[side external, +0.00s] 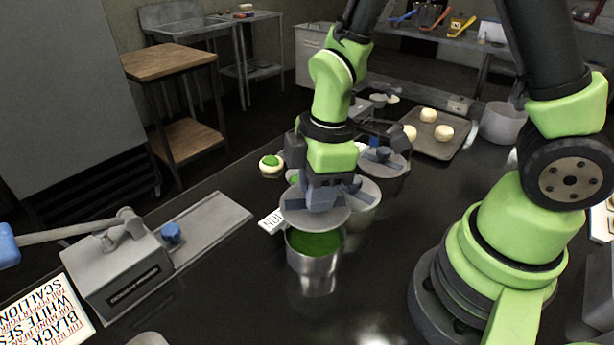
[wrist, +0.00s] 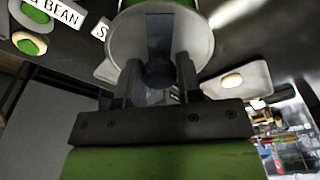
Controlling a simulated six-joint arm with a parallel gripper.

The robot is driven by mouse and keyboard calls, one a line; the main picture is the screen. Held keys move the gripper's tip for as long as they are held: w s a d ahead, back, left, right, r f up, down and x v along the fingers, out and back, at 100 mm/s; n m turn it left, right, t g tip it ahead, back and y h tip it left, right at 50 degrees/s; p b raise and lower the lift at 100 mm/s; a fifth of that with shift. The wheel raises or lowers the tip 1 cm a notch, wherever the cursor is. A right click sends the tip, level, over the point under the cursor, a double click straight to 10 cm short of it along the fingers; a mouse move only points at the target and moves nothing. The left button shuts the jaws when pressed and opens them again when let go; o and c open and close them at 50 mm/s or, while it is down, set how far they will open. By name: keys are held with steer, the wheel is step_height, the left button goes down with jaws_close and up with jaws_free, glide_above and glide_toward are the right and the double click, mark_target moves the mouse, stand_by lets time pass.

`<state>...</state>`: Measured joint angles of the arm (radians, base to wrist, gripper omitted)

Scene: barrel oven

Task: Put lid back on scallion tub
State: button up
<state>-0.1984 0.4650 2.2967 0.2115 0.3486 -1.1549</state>
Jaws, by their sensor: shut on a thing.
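The round grey lid (side external: 292,213) is held flat by my gripper (side external: 318,203), just above the scallion tub. In the wrist view my gripper (wrist: 160,85) is shut on the lid's handle, and the lid (wrist: 198,38) fills the top middle. The scallion tub (side external: 314,265) is a metal cylinder with green scallion inside. The lid sits over the tub's far part, apart from its rim, and the green at the front is uncovered. The far part of the tub's opening is hidden behind the lid.
Another lidded tub (side external: 364,203) stands close behind, with a further one (side external: 392,166) beyond it. A bun with green topping (side external: 271,163) lies behind to the left. A tray (side external: 452,150) of buns is at the back right. A grey lever device (side external: 122,270) stands at the left.

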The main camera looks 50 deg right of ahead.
steer(key=shift+f, duration=2.55)
steer(key=shift+f, duration=0.35)
steer(key=o, duration=1)
steer(key=shift+r, duration=0.15)
